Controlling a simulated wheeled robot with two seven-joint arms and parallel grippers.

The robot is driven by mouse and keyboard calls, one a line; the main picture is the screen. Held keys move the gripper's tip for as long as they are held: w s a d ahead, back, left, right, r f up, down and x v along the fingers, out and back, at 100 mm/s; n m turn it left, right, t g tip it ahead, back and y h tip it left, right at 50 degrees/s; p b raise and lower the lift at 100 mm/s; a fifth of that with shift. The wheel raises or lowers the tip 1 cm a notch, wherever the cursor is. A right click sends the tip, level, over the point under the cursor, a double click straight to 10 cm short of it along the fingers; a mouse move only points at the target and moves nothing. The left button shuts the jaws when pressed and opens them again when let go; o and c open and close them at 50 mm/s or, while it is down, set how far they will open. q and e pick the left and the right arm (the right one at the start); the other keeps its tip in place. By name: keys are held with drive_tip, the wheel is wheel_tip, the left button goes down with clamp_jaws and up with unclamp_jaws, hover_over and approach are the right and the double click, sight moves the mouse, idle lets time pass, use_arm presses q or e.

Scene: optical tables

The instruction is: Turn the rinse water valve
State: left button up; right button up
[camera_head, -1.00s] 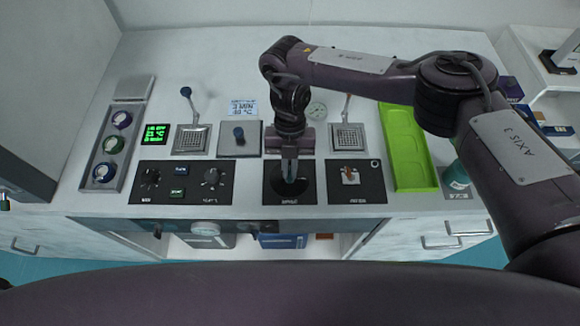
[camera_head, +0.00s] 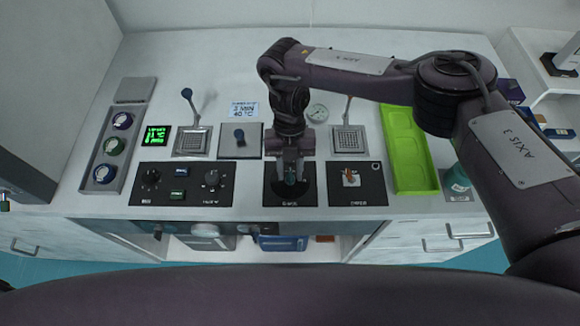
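No label that I can read names the rinse water valve. A grey plate (camera_head: 227,148) carries a small blue handle (camera_head: 239,134) that could be a valve. A blue-tipped lever (camera_head: 187,93) rises behind the left drain grate (camera_head: 191,143), and another lever (camera_head: 347,110) stands behind the right grate (camera_head: 349,141). My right gripper (camera_head: 290,180) points down over a black panel (camera_head: 307,198) with a dark round area. Its fingers are apart, with a small teal thing showing between them; I cannot tell whether they touch it. My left gripper is not in view.
A control panel (camera_head: 194,195) with black knobs lies at the left, beside a green display (camera_head: 157,137) and a tray (camera_head: 85,177) of several round jars. A green tray (camera_head: 418,175) and a teal bottle (camera_head: 456,181) are at the right.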

drive_tip(key=b+v, duration=0.1)
drive_tip(key=v, duration=0.6)
drive_tip(key=shift+r, duration=0.35)
drive_tip(key=shift+w, duration=0.15)
